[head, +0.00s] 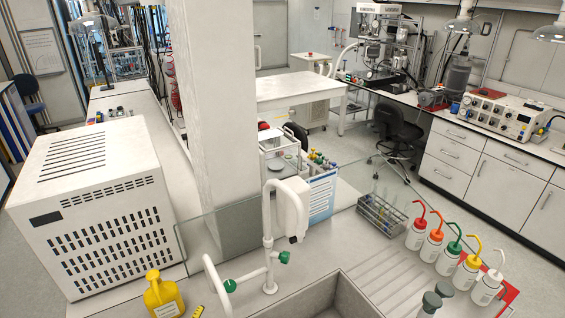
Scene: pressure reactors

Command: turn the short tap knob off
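A white tap (268,235) stands upright behind the sink (335,295), with a tall pipe bent over at the top. A green knob (284,257) sits on its right side, low on the pipe. A second green knob (230,286) sits lower left, at the end of a side arm near a shorter curved white pipe (214,283). I cannot tell from this view which knob is the short tap's, nor whether either is turned on. No water stream is visible. My gripper is not in view.
A clear panel (212,238) and a white pillar (212,120) stand behind the tap. A yellow bottle (163,296) is left of it. Several wash bottles (448,258) and a wire rack (382,214) are on the right. A large white vented box (95,205) fills the left.

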